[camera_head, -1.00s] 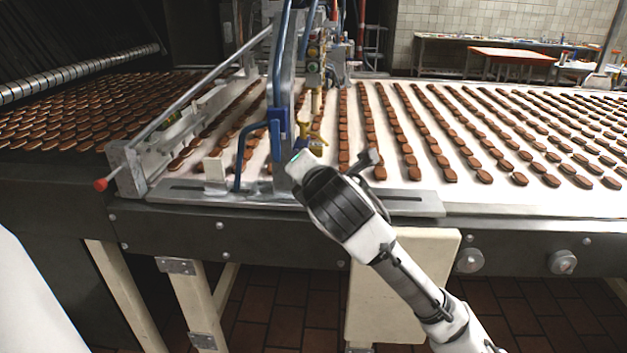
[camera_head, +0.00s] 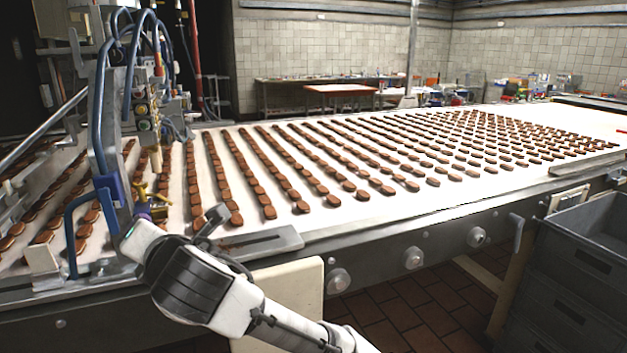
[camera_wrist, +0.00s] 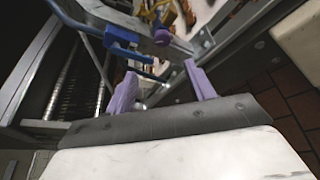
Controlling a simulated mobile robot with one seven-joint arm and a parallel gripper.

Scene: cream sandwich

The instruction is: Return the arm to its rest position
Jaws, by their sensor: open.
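My arm reaches up from the bottom of the head view, with its dark wrist joint and white links in front of the conveyor's near edge. My gripper (camera_wrist: 160,90) shows in the wrist view as two purple fingers spread apart with nothing between them. In that view a blue bracket and metal frame parts of the machine lie beyond the fingers. In the head view the fingers are not clearly visible. The wrist overlaps the conveyor's metal edge plate (camera_head: 265,243) in the picture; I cannot tell whether they touch.
The white conveyor belt (camera_head: 400,197) carries rows of brown biscuits (camera_head: 300,206). The machine's blue tubular frame (camera_head: 72,240) stands close to my wrist at left. Grey crates (camera_head: 580,270) stand at right. A red-topped table (camera_head: 341,89) is at the back. Tiled floor shows below the conveyor.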

